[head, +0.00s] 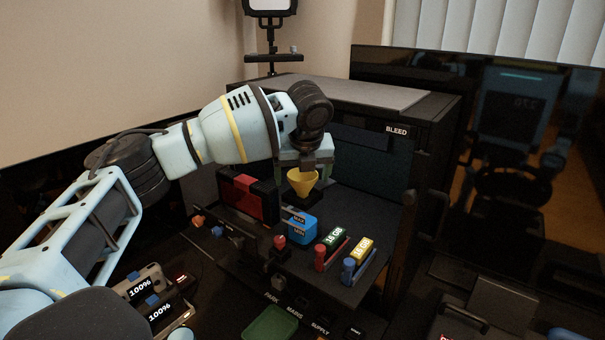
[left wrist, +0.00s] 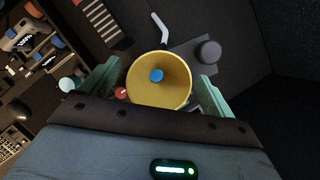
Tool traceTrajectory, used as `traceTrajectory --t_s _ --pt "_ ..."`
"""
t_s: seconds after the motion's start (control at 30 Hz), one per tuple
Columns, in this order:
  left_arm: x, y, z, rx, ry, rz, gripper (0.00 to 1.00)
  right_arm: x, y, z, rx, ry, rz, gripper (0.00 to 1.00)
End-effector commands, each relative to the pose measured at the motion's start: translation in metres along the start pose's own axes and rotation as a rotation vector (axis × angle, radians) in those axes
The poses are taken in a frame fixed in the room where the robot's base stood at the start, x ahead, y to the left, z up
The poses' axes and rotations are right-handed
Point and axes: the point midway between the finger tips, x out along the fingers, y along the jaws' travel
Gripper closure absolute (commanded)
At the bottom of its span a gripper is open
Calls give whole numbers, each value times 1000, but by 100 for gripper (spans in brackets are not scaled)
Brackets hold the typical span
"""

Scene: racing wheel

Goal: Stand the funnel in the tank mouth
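The yellow funnel (head: 302,183) is upright, wide end up, in the black cabinet in the head view. Below it is a dark shape (head: 304,199); I cannot tell whether this is the tank mouth or whether the spout sits in it. My left gripper (head: 306,163) is just above and around the funnel. In the left wrist view the funnel (left wrist: 174,92) lies between the two fingers (left wrist: 160,72), with a narrow gap at each side of its rim. A blue round spot shows at its centre. My right gripper is not in view.
A black and red box (head: 243,198) stands left of the funnel. A cabinet handle (head: 437,215) sticks out at right.

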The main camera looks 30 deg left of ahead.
Motion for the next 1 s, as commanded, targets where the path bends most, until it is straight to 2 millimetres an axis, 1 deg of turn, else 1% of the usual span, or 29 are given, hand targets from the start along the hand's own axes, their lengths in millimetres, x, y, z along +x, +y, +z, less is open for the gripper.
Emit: traceTrajectory --t_s 0.3,0.43,0.53,0.57,1.0 --pt "-3 0 0 0 0 0 12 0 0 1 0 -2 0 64" --pt "-16 -1 0 1 0 -1 12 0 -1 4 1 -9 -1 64" --pt "-33 -1 -2 2 0 -2 12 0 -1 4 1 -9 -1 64" --pt "-33 -1 -8 5 1 -1 12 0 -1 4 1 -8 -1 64" --pt "-64 0 -81 4 0 -1 12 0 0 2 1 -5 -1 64"
